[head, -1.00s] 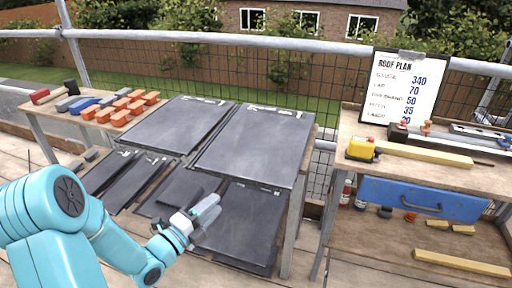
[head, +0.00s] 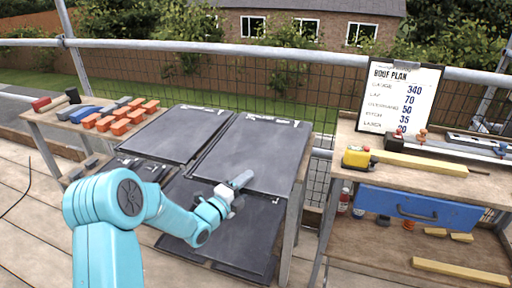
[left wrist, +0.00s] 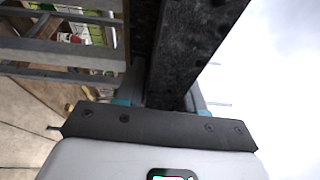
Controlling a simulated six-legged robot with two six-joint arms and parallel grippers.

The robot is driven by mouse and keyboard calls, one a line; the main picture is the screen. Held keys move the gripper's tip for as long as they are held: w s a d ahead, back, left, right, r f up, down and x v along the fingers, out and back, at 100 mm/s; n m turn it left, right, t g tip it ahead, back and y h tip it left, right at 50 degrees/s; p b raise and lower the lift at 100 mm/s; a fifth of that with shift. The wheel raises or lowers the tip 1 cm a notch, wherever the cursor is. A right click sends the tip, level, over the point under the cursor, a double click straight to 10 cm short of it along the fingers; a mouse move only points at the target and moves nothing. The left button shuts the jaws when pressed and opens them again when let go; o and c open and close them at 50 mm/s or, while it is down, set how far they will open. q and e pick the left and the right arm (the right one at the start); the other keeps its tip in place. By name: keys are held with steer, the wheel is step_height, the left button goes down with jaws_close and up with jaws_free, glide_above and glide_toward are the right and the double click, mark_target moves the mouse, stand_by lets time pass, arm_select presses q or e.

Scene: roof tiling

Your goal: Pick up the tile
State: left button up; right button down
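Two large dark slate tiles lie side by side on the bench top, the left tile (head: 178,133) and the right tile (head: 252,150). My left gripper (head: 240,182) is at the front edge of the right tile, with a pale finger by its near edge. In the left wrist view, a dark slab (left wrist: 195,45) extends away between the two finger sides of the left gripper (left wrist: 166,92). The fingers look spread on either side of it; contact is unclear. The tile still lies flat. My right gripper is not in view.
More dark slates (head: 250,235) lie on the lower level under the bench. Orange blocks (head: 120,127) and hand tools stand at the left.

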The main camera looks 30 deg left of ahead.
arm_select(q)
jaws_close()
stand_by(1.3)
steer(key=shift+r, duration=0.15)
